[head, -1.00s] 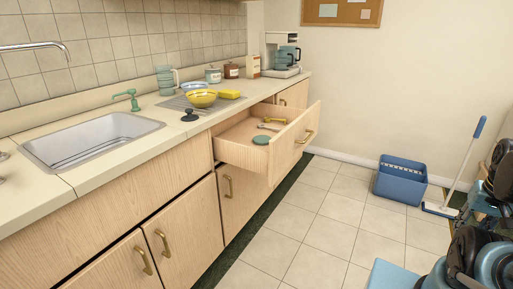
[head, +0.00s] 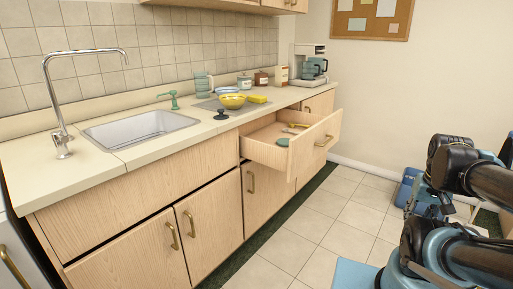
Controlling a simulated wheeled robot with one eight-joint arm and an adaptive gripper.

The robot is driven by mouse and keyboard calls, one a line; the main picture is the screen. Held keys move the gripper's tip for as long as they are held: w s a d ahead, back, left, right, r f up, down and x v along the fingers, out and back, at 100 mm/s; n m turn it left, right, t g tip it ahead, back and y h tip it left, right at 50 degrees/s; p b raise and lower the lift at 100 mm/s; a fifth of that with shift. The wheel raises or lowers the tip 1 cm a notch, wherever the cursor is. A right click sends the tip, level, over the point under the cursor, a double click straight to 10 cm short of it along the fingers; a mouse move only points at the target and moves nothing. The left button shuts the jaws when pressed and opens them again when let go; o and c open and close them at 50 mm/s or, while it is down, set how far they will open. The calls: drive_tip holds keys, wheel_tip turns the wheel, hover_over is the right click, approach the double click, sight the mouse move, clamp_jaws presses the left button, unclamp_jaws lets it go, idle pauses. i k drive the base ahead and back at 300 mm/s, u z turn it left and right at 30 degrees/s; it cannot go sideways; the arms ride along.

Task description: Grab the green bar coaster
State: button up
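A small round green coaster (head: 283,142) lies in the open drawer (head: 270,152), at the drawer's near end. In the head view my arm is at the right, well apart from the drawer. The end of my arm (head: 428,203) hangs low at the right; its fingers are small and partly hidden by my own links, so I cannot tell whether they are open or shut.
Other small items (head: 297,126) lie farther back in the drawer. The tiled floor (head: 300,220) before the drawer is clear.

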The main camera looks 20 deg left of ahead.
sight(284, 142)
drive_tip(key=u, duration=1.05)
drive_tip(key=i, duration=1)
drive_tip(key=k, duration=0.5)
drive_tip(key=z, duration=3.1)
drive_tip(key=k, duration=0.1)
drive_tip(key=u, duration=0.45)
